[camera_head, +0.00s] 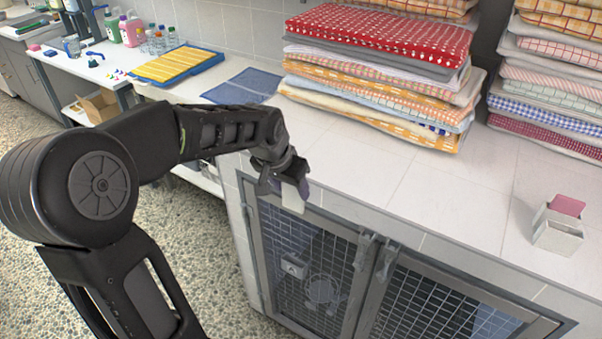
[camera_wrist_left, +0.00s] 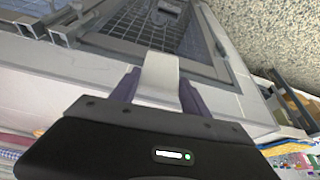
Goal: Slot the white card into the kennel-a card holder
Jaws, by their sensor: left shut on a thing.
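My left gripper (camera_head: 288,187) is shut on the white card (camera_head: 293,200), which hangs down from its fingers at the top edge of the left kennel door. In the left wrist view the white card (camera_wrist_left: 160,72) stands out between the two purple-grey fingers of the gripper (camera_wrist_left: 158,92). My right gripper is not in view.
A small white box (camera_head: 558,230) with a pink card (camera_head: 567,205) stands on the right of the counter (camera_head: 440,205). Folded towel stacks (camera_head: 380,60) fill the back. Door latches (camera_head: 375,255) stick out between the kennel doors. The front counter is mostly clear.

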